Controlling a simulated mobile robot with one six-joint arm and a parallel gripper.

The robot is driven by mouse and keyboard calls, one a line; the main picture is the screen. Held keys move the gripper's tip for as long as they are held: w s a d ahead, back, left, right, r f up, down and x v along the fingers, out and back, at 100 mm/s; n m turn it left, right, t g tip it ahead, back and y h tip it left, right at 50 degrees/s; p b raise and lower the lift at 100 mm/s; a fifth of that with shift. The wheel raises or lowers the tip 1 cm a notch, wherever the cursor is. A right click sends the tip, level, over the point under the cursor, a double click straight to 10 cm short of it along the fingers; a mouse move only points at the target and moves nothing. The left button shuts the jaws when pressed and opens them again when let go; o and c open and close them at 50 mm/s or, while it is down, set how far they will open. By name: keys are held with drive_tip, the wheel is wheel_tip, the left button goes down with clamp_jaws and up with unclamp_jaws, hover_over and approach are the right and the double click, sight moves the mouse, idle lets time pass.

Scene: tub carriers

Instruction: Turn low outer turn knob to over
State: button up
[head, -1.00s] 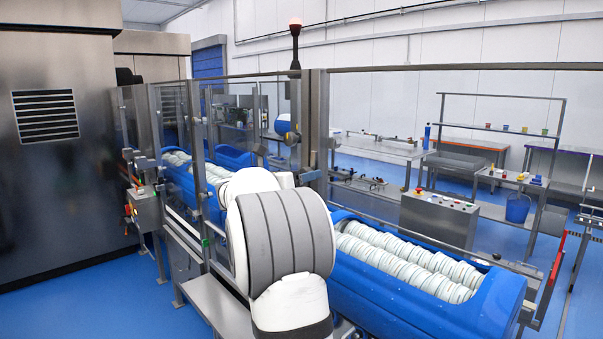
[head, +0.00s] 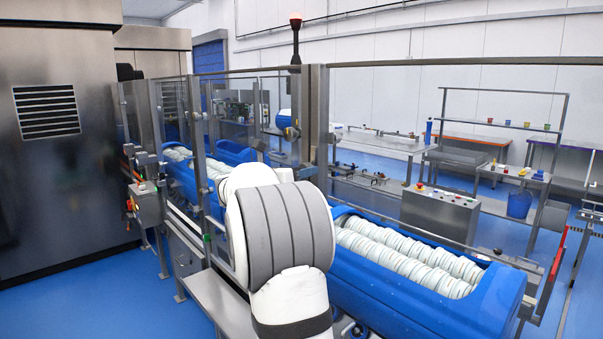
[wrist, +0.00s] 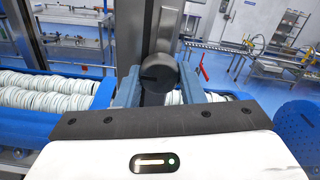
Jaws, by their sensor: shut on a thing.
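A dark round turn knob (wrist: 157,73) sits on a grey metal post (wrist: 160,22) in the middle of the wrist view. My gripper (wrist: 158,84) has its two blue-grey fingers on either side of the knob and is shut on it. The knob's face is dark, so I cannot read its setting. In the head view my white and grey arm stands before the guard fence and hides the gripper and the knob.
Blue tubs with rows of white rolls (head: 425,248) stand behind the glass guard fence (head: 240,125). A grey control box (head: 440,215) with buttons stands beyond. A steel cabinet (head: 60,170) fills the left. Blue floor (head: 110,300) is clear at lower left.

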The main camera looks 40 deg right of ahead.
drive_tip(key=shift+d+m+b, duration=0.3)
drive_tip(key=shift+m+b, duration=0.3)
drive_tip(key=shift+b, duration=0.15)
drive_tip(key=m+b, duration=0.2)
drive_tip(key=shift+b, duration=0.3)
drive_tip(key=m+b, duration=0.5)
drive_tip(key=shift+m, duration=0.4)
drive_tip(key=m+b, duration=0.4)
drive_tip(key=m, duration=0.1)
drive_tip(key=shift+b, duration=0.4)
drive_tip(key=shift+r+m+b, duration=0.25)
drive_tip(key=shift+m+b, duration=0.85)
drive_tip(key=shift+m, duration=0.7)
